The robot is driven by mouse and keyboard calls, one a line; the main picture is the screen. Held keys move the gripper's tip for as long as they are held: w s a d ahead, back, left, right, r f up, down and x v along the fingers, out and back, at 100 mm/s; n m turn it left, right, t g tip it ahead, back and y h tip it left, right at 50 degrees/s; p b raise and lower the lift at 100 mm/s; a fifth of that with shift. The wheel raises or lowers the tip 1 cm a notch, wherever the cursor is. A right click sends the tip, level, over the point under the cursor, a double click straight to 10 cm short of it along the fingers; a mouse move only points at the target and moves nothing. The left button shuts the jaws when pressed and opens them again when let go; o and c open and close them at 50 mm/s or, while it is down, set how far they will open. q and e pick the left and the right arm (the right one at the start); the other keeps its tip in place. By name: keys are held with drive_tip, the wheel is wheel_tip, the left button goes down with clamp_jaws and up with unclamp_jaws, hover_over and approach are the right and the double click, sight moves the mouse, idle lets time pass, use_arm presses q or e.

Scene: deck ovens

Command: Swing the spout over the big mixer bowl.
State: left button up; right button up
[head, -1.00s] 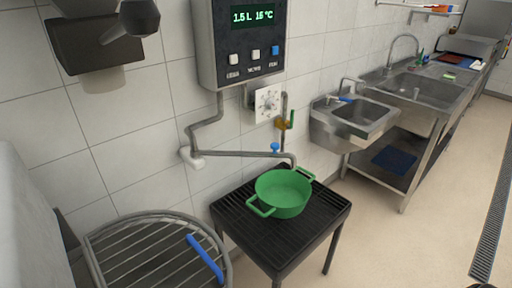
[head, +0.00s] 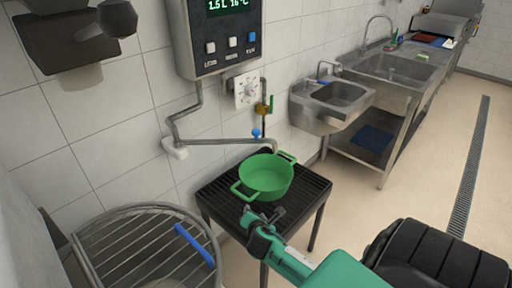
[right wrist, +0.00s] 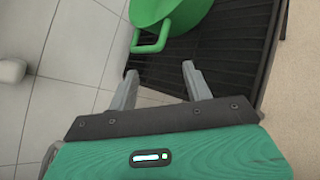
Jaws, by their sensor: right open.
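The spout (head: 225,142) is a grey metal pipe on a white wall fitting (head: 176,150). Its outlet end bends down over the back of a green pot (head: 266,178), and a blue knob (head: 256,133) stands near that end. The big mixer bowl is at lower left under a wire guard (head: 135,213) with a blue handle (head: 194,244); the guard partly covers it. My right gripper (head: 257,221) is open and empty, in front of and below the pot, clear of the spout. The right wrist view shows its spread fingers (right wrist: 160,71) near the pot. My left gripper is not in view.
The pot stands on a black slatted stand (head: 310,190). A water meter box (head: 225,45) and a dial (head: 246,89) hang on the tiled wall above. A dark mixer head (head: 70,45) overhangs at upper left. Steel sinks (head: 335,100) stand behind at right; the floor there is clear.

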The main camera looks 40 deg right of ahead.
wheel_tip(320, 180, up, 11)
drive_tip(key=w+d+n+t+h, duration=0.2)
drive_tip(key=w+d+n, duration=0.1)
drive_tip(key=n+t+h, duration=0.2)
drive_tip(key=n, duration=0.2)
approach(256, 136)
drive_tip(key=p+x, duration=0.2)
drive_tip(key=x, duration=0.9)
drive_tip(key=shift+w+d+r+p, duration=0.1)
drive_tip(key=shift+w+d+p, duration=0.05)
drive_tip(key=shift+d+p, duration=0.15)
clamp_jaws()
drive_tip(key=shift+a, duration=0.1)
